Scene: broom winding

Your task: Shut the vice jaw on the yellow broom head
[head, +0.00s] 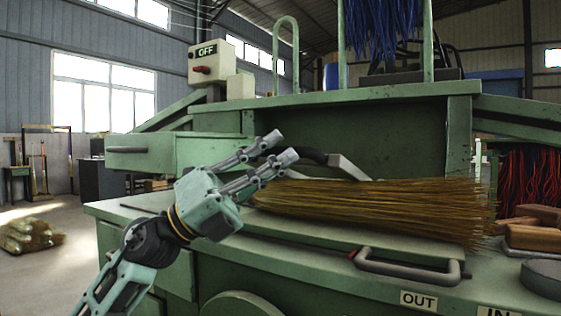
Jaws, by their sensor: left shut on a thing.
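The yellow broom head (375,205) is a long bundle of straw bristles lying across the green machine bench (300,242), with its loose ends to the right. My left gripper (279,148) comes in from the left, above the bundle's left end. It is shut on a black curved lever handle (312,154). The handle joins a pale grey metal bar (348,168) that reaches down to the right, to the back edge of the bristles. I cannot tell which part is the vice jaw or whether it touches the bundle.
A control box (209,62) reading OFF stands at the upper left. A grey U-shaped handle (408,268) is at the bench front, near an OUT label (419,300). Wooden blocks (533,237) lie at the right. Blue bristles (383,22) hang above.

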